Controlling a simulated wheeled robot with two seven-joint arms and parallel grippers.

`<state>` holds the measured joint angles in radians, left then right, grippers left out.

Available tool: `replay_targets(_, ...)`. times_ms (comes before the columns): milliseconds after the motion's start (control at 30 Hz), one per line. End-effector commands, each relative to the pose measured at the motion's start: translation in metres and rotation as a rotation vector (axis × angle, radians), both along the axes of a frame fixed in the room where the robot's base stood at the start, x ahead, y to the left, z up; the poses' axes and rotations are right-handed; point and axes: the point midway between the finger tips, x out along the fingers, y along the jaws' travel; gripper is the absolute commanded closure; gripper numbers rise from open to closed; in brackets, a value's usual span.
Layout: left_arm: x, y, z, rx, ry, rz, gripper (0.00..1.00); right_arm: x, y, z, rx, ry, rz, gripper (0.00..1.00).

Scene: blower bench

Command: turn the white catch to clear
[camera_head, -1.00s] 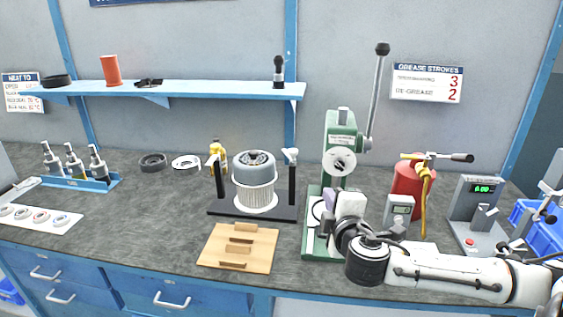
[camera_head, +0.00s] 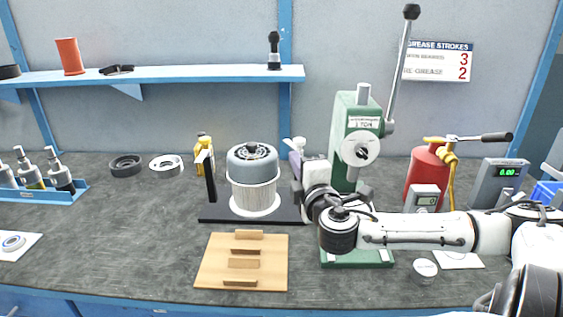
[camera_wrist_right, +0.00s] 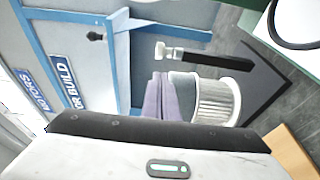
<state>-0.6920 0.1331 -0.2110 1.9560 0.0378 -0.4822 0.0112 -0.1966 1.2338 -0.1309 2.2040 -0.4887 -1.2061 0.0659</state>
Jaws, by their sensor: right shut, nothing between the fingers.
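A grey-topped blower with a white ribbed body (camera_head: 253,186) stands on a black base (camera_head: 217,214) between two black posts. The left post (camera_head: 210,183) has a white catch (camera_head: 203,157) on top. The right post's white catch (camera_head: 299,143) shows just above my right gripper (camera_head: 296,162), which hides most of that post. In the right wrist view this catch (camera_wrist_right: 168,52) sits at the end of its black post (camera_wrist_right: 222,61), apart from the purple fingers (camera_wrist_right: 158,98). My right gripper is shut and empty. My left gripper is out of view.
A red canister (camera_head: 424,178) and a grey meter (camera_head: 422,198) are further right. A wooden board (camera_head: 215,262) lies in front of the blower. The bench to its left is mostly clear.

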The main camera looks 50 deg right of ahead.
Motion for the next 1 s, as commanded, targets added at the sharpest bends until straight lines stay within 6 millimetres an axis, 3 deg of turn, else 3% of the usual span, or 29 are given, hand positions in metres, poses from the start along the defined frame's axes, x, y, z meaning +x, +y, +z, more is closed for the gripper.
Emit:
replay_targets(100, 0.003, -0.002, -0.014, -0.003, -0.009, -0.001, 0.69, 0.0, 0.0, -0.019, 0.0, 0.0, 0.0, 1.0)
replay_targets(267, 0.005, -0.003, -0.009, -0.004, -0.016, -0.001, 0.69, 0.004, -0.003, -0.018, 0.0, -0.002, -0.001, 1.0)
replay_targets(800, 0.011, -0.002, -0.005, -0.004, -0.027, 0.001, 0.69, 0.07, -0.045, -0.017, 0.001, -0.002, -0.002, 1.0)
replay_targets(1000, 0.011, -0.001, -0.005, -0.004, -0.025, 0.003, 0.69, 0.082, -0.053, -0.018, 0.0, 0.0, 0.0, 1.0)
